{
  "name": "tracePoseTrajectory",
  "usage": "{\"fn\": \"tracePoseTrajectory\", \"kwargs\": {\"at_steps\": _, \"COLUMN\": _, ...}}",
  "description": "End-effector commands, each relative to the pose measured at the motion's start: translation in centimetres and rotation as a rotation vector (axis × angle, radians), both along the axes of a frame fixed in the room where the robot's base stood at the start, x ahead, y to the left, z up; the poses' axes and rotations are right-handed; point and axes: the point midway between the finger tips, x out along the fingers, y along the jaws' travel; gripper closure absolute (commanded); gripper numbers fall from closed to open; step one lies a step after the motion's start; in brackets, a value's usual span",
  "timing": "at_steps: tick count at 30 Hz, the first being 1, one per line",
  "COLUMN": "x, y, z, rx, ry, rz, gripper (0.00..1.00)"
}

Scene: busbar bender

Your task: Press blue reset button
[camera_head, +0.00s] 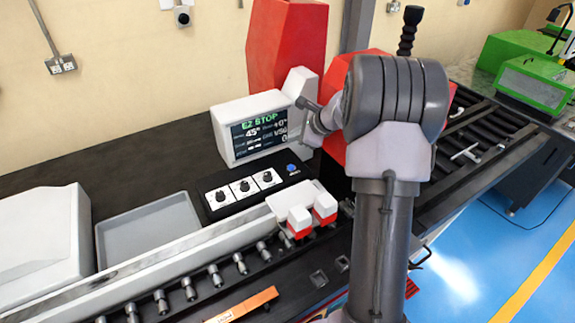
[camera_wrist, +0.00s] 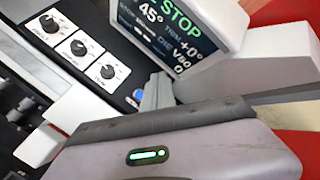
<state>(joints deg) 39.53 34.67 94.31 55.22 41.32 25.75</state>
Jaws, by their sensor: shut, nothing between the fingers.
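The blue reset button (camera_head: 291,168) sits on the black control panel, right of the three knobs and below the display. In the wrist view, part of the blue button (camera_wrist: 138,95) shows just left of the grey fingers of my gripper (camera_wrist: 157,90). My gripper is shut and empty, with its fingertips close to the button. I cannot tell whether they touch it. In the head view my arm stands right of the panel, and the fingertips cannot be made out clearly.
The display (camera_head: 260,128) reads STOP and 45° and stands behind the button. Three black knobs (camera_head: 243,186) are on its left. White and red blocks (camera_head: 299,218) stand in front. A grey tray (camera_head: 150,232) lies left. A red housing (camera_head: 285,45) rises behind.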

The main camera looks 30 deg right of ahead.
Motion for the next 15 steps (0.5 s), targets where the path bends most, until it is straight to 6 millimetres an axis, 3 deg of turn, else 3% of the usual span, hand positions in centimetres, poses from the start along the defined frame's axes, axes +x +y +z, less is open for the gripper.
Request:
{"fn": "tracePoseTrajectory", "kwargs": {"at_steps": 8, "x": 0.0, "y": 0.1, "z": -1.5, "rx": -0.001, "ry": 0.001, "rz": 0.002, "gripper": 1.0}}
{"fn": "tracePoseTrajectory", "kwargs": {"at_steps": 15, "x": 0.0, "y": 0.1, "z": -4.9, "rx": 0.0, "ry": 0.002, "rz": 0.002, "gripper": 1.0}}
